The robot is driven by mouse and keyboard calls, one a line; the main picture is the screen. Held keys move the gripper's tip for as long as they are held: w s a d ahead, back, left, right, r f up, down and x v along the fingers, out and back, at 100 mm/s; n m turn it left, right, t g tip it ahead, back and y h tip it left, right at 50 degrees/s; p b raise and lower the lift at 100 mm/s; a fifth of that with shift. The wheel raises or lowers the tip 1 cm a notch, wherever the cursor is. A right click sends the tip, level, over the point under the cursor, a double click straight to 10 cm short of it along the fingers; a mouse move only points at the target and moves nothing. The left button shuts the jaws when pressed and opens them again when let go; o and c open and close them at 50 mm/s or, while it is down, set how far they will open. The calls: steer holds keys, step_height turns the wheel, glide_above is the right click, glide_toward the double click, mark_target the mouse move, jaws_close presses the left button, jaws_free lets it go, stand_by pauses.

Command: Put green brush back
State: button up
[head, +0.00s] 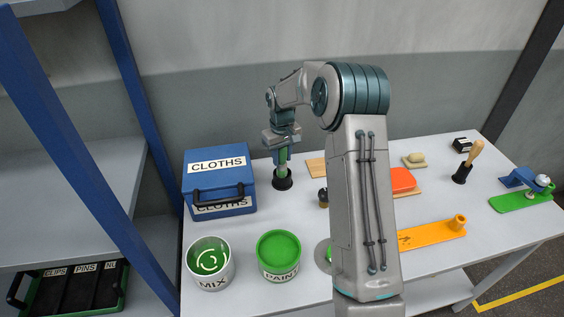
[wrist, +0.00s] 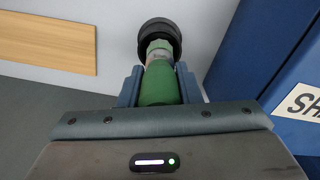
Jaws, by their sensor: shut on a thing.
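My gripper (head: 283,140) is shut on the green brush (head: 283,158) and holds it upright, with its lower end down, over the back left of the table. The green handle also shows between the fingers in the wrist view (wrist: 159,84), with a pale band beyond it. A round black holder (head: 282,183) stands on the table right under the brush, and it shows around the brush's far end in the wrist view (wrist: 173,34). The brush's lower end is at the holder's mouth; I cannot tell how deep it sits. The bristles are hidden.
A blue CLOTHS box (head: 219,183) stands close left. A MIX can (head: 209,264) and green PAINT tin (head: 278,255) stand in front. A second black holder (head: 462,174) carries a wooden handle. My arm hides the table's middle. An orange plate (head: 432,234) lies front right.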

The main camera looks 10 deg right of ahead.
mark_target(282, 163)
steer(key=shift+f+p, duration=0.35)
steer(key=shift+f, duration=1.25)
steer(key=shift+f, duration=0.2)
steer(key=o, duration=1)
steer(key=shift+c, duration=0.2)
steer(key=shift+r, duration=0.1)
